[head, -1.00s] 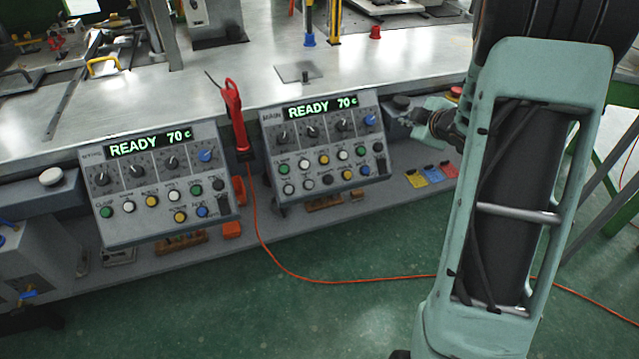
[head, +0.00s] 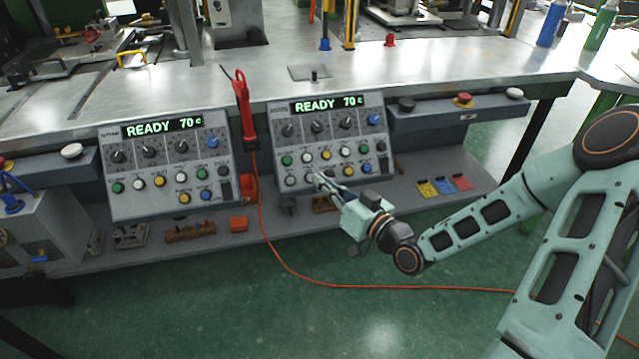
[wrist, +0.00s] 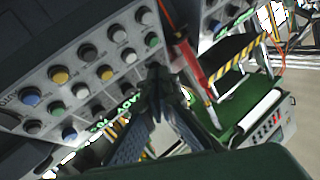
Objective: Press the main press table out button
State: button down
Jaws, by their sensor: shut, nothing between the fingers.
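The main control panel (head: 331,130) is the right of two grey boxes on the bench front in the head view, with a lit "READY 70c" display. It carries knobs above two rows of coloured buttons; the button labels are too small to read. My gripper (head: 320,178) is at the panel's lower button row, left of its middle, hiding part of that row. A yellow button (head: 348,172) and a blue button (head: 365,169) show to its right. In the wrist view my gripper (wrist: 157,76) is shut and empty before the buttons. Whether it touches one I cannot tell.
A similar panel (head: 166,165) stands to the left. A red tool (head: 243,108) hangs between the panels, its orange cable running down across the floor. A red mushroom button (head: 463,99) is on the bench edge at right. The floor in front is clear.

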aim_at(310, 178)
jog(key=shift+s+a+r+m, duration=0.15)
jog(key=shift+r+m, duration=0.15)
jog(key=shift+r, duration=0.25)
jog(key=w+a+f+b, duration=0.1)
jog(key=w+f+b, duration=0.4)
jog(key=w, duration=0.1)
jog(key=shift+w+a+f, duration=0.25)
jog(key=shift+a+f, duration=0.1)
jog(key=shift+a, duration=0.05)
dwell(1.3)
jog(key=shift+w+f+b, duration=0.3)
jog(key=shift+b, duration=0.15)
